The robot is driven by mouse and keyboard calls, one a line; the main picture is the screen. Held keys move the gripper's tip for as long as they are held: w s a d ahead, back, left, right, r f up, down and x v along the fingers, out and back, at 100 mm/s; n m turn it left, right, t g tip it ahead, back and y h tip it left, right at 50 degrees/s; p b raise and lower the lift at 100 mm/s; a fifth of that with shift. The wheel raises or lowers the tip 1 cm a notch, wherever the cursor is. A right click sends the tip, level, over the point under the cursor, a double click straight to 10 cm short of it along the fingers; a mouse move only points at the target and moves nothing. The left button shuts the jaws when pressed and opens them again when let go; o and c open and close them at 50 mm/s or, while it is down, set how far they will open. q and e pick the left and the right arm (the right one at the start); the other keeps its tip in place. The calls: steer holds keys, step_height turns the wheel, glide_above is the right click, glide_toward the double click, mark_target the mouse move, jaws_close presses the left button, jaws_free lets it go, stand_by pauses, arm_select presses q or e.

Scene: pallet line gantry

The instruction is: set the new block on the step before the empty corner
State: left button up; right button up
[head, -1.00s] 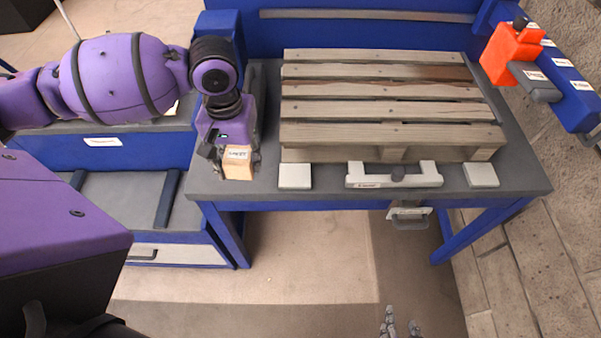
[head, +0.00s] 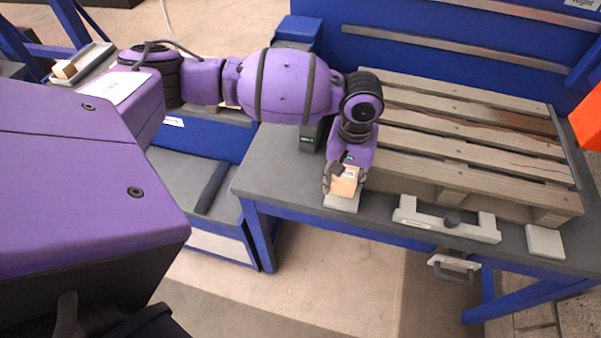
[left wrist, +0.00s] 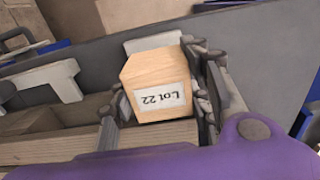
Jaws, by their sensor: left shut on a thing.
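My left gripper (head: 343,186) is shut on a light wooden block (head: 345,180), which also fills the middle of the left wrist view (left wrist: 152,70). Its white label reads "Lot 22", upside down in that view. The gripper points down over the left white step (head: 341,203) at the table's front edge. The step shows behind the block in the left wrist view (left wrist: 150,42). I cannot tell whether block and step touch. The right white step (head: 545,241) is bare. My arm partly hides the pallet's (head: 465,150) near left corner. My right gripper is out of view.
A drawer handle (head: 453,271) hangs below the grey tabletop (head: 275,180). An orange part (head: 589,110) is at the right edge. Another wooden block (head: 65,70) lies far left.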

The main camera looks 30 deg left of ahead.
mark_target(350, 172)
arm_select(q)
steer(key=shift+w+d+f, duration=0.15)
steer(key=shift+w+d, duration=0.1)
steer(key=shift+f, duration=1.7)
steer(key=shift+d+f, duration=0.1)
steer(key=o, duration=1.2)
step_height(350, 172, up, 12)
steer(key=shift+r+p, duration=0.15)
steer(key=shift+p, duration=0.3)
